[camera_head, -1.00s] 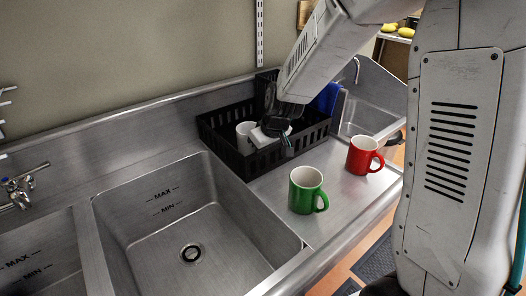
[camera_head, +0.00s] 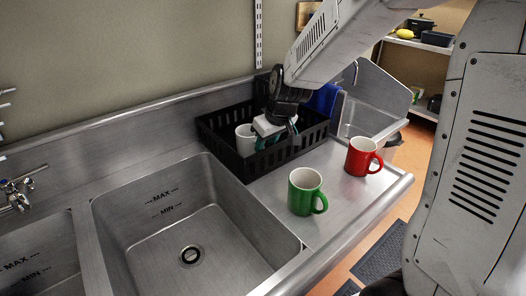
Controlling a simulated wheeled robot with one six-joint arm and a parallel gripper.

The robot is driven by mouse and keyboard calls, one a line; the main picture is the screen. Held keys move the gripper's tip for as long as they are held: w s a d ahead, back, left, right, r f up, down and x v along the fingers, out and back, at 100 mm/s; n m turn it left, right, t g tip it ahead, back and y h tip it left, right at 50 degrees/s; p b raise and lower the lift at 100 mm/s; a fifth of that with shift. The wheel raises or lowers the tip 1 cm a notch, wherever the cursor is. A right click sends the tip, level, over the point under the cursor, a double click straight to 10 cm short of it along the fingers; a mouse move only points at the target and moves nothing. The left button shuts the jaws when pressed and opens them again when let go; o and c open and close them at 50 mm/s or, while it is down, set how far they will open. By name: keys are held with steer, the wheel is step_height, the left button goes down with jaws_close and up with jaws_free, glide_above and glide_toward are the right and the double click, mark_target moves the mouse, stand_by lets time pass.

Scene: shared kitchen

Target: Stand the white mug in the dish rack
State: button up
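The white mug (camera_head: 244,142) stands upright inside the black dish rack (camera_head: 225,160), near its left end. My gripper (camera_head: 277,139) points down into the rack just right of the mug and partly overlaps it in this view. Dark greenish finger parts show below its white body. I cannot tell how far apart the fingers are, or whether one touches the mug. No mug is clearly seen between the fingers.
A green mug (camera_head: 305,192) and a red mug (camera_head: 361,156) stand on the steel drainboard (camera_head: 335,190) in front of the rack. A deep empty sink (camera_head: 190,225) lies to the left. A blue item (camera_head: 324,99) is at the rack's far right end.

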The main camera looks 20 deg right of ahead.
steer(key=s+d+r+m+g, duration=0.1)
steer(key=s+r, duration=1)
steer(key=s, duration=0.4)
steer(key=s+d+m+g+h, duration=0.1)
steer(key=s+d+m+g, duration=0.1)
steer(key=s, duration=1.4)
steer(key=shift+d+f+m, duration=0.15)
steer(key=shift+m, duration=0.25)
